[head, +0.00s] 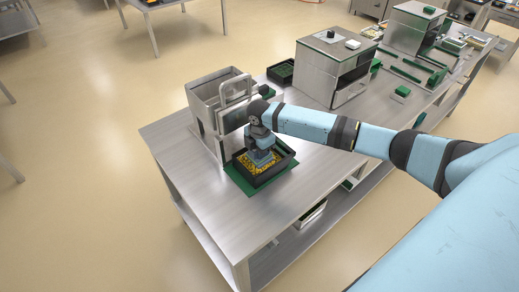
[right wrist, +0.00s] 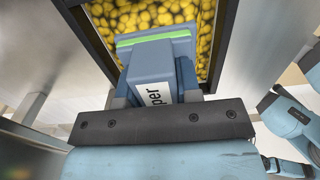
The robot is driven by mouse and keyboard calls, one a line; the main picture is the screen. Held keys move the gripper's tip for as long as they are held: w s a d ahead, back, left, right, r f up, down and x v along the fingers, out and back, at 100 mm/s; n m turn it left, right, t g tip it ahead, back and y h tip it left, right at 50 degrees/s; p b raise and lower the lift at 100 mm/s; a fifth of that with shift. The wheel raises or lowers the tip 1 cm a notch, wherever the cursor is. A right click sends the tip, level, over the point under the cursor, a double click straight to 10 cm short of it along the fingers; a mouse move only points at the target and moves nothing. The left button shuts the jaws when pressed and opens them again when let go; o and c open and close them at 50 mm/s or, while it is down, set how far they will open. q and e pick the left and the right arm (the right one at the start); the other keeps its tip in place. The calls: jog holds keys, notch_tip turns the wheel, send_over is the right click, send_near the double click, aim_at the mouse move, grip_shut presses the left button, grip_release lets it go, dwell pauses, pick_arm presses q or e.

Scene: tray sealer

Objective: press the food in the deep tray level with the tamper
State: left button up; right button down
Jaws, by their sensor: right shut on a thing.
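The deep tray (head: 273,177) is black and holds yellow food (head: 247,169). It stands on a green mat (head: 239,181) near the front of the steel table. My right gripper (head: 260,147) is above the tray, shut on the tamper (right wrist: 160,58), a blue-grey block with a green band and a white label. In the right wrist view the yellow food (right wrist: 140,15) lies past the tamper, inside the dark tray rim (right wrist: 226,40). I cannot tell whether the tamper touches the food. My left gripper does not show in the head view.
A steel machine with an upright frame (head: 218,98) stands just behind the tray. A dark green crate (head: 281,72) and a steel cabinet (head: 335,65) stand further back. The table's front left (head: 205,185) is clear.

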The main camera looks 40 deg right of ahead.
jog(key=shift+f, duration=0.4)
dwell(0.8)
jog(key=shift+s+f+p, duration=0.1)
jog(key=shift+p, duration=0.25)
dwell(1.9)
notch_tip(320, 180, up, 6)
jog(key=p, duration=0.5)
jog(key=shift+f+p, duration=0.15)
jog(key=shift+p, duration=0.25)
jog(key=shift+r+p, duration=1.05)
jog(key=shift+p, duration=0.05)
jog(key=shift+f, duration=0.1)
